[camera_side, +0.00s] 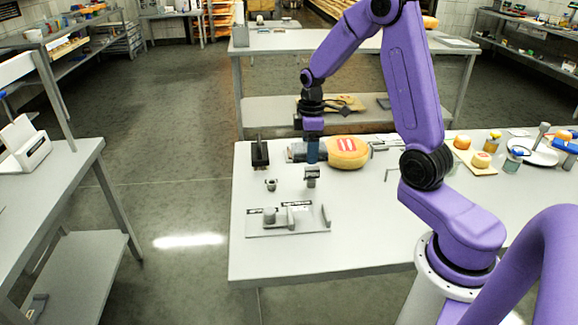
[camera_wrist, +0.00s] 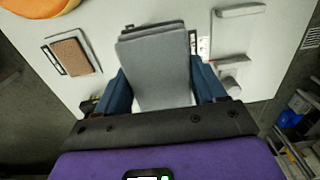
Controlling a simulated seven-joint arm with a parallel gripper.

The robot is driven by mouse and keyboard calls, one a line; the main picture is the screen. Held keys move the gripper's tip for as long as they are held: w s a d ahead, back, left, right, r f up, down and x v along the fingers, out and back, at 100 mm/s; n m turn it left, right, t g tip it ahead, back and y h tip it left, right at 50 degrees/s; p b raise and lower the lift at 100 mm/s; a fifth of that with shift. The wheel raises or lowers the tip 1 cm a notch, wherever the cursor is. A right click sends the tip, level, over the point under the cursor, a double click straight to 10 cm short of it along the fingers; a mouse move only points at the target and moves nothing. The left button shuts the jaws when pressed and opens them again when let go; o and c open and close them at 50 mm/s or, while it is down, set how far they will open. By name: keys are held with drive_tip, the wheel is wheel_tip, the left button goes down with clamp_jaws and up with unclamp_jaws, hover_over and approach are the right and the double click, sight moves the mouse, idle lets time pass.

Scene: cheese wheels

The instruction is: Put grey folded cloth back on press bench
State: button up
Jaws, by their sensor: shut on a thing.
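The grey folded cloth (camera_wrist: 158,68) fills the space between the two blue fingers of my gripper (camera_wrist: 163,88) in the wrist view. My gripper is shut on it. In the side view my gripper (camera_side: 312,150) points down over the near grey bench (camera_side: 360,225), left of the cheese wheel. Part of the cloth (camera_side: 296,150) shows there beside the fingers, low over the bench. I cannot tell whether the cloth touches the bench top. Which bench is the press bench is not marked in the frames.
A yellow cheese wheel (camera_side: 348,153) with a red label lies just right of my gripper. A dark upright block (camera_side: 260,155) stands to its left. Small metal parts and a plate with fixtures (camera_side: 290,222) lie in front. Another bench (camera_side: 290,42) stands behind.

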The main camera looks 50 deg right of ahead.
drive_tip(key=w+d+f, duration=0.1)
drive_tip(key=w+f, duration=0.1)
drive_tip(key=w, duration=0.3)
hover_over(289, 173)
wheel_tip(289, 173, down, 6)
drive_tip(key=shift+s+r, duration=0.1)
drive_tip(key=shift+r, duration=0.05)
drive_tip(key=shift+w+d+f, duration=0.1)
drive_tip(key=shift+w+f, duration=0.1)
drive_tip(key=shift+f, duration=1.55)
drive_tip(key=shift+f, duration=0.2)
drive_tip(key=o, duration=0.7)
drive_tip(key=shift+r, duration=0.1)
